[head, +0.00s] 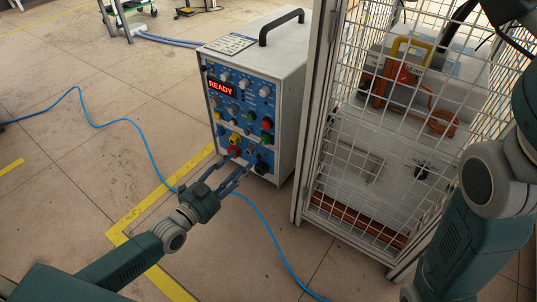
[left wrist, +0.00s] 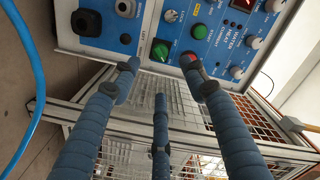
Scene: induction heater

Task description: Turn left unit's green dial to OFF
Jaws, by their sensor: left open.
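The left unit (head: 300,85) is a white box with a blue front panel, standing on the floor. Its green dial (head: 266,138) is low on the panel's right side, below a red button (head: 267,123). In the left wrist view, the green dial (left wrist: 159,50) sits by the panel edge next to the word LEFT; its setting is too small to read. My left gripper (head: 244,167) is open and empty in front of the lower panel. In the wrist view, the left gripper's (left wrist: 160,75) two upper fingertips flank the dial, apart from it; one overlaps the red button.
A wire-mesh cabinet (head: 365,160) with a white frame stands close at the unit's right. A blue cable (head: 275,240) runs over the floor beneath my left arm. Sockets (head: 262,167) line the panel's bottom. Floor at the left is mostly clear. The display (head: 222,88) reads READY.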

